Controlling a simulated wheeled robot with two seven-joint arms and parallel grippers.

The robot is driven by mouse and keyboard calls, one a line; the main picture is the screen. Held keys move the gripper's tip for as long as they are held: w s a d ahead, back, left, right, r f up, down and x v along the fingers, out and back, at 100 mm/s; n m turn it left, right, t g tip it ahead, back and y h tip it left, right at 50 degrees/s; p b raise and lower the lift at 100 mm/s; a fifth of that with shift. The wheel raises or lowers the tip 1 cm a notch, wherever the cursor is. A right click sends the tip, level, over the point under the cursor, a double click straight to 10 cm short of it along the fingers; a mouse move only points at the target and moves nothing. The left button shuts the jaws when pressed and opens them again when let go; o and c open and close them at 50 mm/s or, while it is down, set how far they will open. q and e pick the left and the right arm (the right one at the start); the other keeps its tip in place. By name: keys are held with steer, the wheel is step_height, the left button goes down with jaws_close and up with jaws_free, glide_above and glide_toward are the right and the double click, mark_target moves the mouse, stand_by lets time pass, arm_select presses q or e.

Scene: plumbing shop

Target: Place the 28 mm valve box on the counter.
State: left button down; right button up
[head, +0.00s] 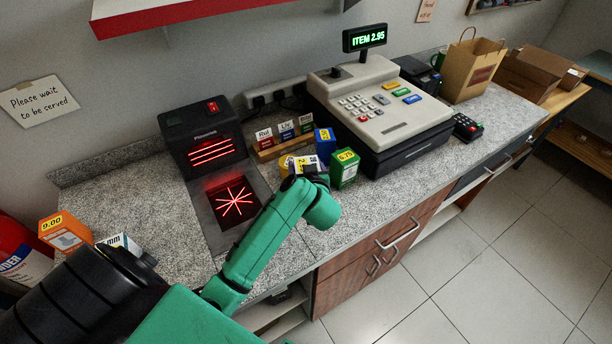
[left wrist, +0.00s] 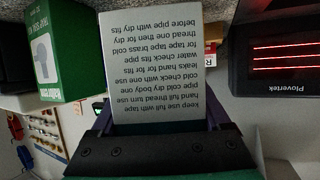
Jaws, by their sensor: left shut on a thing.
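My left gripper (head: 308,178) is over the counter (head: 370,190), in front of the cash register. It is shut on a white box (head: 306,164) whose top shows yellow and dark print with a "2"; the rest of its size label is too small to read surely. In the left wrist view the box (left wrist: 150,65) sits between the two fingers, its printed text side upside down to the camera. The arm hides its lower part in the head view, so I cannot tell whether it touches the counter. My right gripper is not in view.
A green box (head: 344,168) stands close right of the held box, a blue box (head: 325,143) behind. The scanner (head: 205,145) glows red at left, the cash register (head: 380,110) stands behind right. Orange (head: 65,232) and white (head: 122,243) boxes are far left. The front right counter is bare.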

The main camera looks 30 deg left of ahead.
arm_select(q)
step_height(320, 180, down, 4)
steer(key=shift+s+d+f, duration=0.1)
steer(key=shift+d, duration=0.05)
jaws_free()
steer(key=shift+f, duration=0.15)
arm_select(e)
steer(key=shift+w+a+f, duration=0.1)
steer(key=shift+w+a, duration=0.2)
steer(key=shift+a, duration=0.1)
arm_select(q)
steer(key=shift+s, duration=0.1)
steer(key=b+v, duration=0.1)
steer(key=v, duration=1)
steer(key=shift+s+d+r, duration=0.3)
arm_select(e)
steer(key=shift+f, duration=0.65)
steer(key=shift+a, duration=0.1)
